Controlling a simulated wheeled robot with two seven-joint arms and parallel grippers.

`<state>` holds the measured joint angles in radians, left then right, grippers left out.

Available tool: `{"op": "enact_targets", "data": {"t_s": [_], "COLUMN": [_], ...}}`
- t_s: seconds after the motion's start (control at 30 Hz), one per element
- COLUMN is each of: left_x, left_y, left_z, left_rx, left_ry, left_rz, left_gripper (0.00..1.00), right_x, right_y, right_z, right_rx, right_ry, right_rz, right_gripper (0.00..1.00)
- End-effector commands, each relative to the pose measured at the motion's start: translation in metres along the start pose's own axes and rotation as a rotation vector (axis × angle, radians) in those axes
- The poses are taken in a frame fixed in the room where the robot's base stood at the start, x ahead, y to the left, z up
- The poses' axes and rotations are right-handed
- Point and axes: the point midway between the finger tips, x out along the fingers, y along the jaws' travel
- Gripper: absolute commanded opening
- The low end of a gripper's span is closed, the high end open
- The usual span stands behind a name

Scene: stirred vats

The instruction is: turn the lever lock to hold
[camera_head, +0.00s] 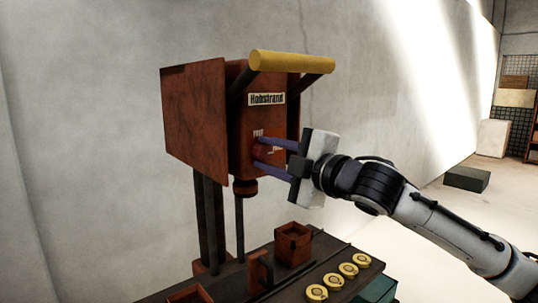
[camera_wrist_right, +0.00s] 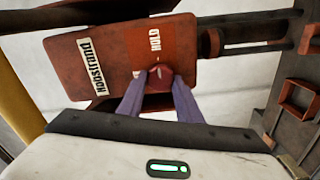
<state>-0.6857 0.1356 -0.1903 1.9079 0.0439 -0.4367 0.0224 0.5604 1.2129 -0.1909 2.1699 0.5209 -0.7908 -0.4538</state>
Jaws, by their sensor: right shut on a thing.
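The lever lock is a small round red knob (camera_wrist_right: 160,76) on the front of a rust-red machine head (camera_head: 243,125). In the wrist view a white HOLD label (camera_wrist_right: 154,42) sits beside the knob, with a second small light label on its other side that I cannot read. My right gripper (camera_head: 256,153) reaches in from the right, its two purple fingers on either side of the knob. It is shut on the knob in the wrist view (camera_wrist_right: 160,84). The knob's pointer is too small to read surely. My left gripper is not in view.
A yellow bar handle (camera_head: 292,62) on dark arms juts out above my right gripper. A rust-red panel (camera_head: 195,122) stands left of the head. Below, a dark bench (camera_head: 262,284) holds a small red open box (camera_head: 293,245) and several yellow round pieces (camera_head: 334,281).

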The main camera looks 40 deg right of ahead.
Motion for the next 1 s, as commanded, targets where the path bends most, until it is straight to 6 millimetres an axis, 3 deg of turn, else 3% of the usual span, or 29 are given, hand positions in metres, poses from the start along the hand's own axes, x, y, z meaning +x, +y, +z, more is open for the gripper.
{"op": "enact_targets", "data": {"t_s": [0.17,0.2,0.3,0.67,1.0], "left_x": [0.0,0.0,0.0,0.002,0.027], "left_y": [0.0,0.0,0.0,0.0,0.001], "left_z": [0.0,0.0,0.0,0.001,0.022], "left_rx": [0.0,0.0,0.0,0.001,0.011], "left_ry": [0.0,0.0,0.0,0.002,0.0], "left_rz": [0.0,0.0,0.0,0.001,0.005], "left_gripper": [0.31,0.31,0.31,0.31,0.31], "right_x": [0.0,0.0,0.0,-0.003,-0.04], "right_y": [0.0,0.0,0.0,-0.001,-0.008], "right_z": [0.0,0.0,0.0,0.001,0.006], "right_rx": [0.004,0.004,0.003,0.0,-0.003], "right_ry": [0.0,0.0,0.0,-0.001,-0.007], "right_rz": [-0.001,-0.001,-0.001,-0.001,0.0], "right_gripper": [0.09,0.35,0.5,0.5,0.5]}}
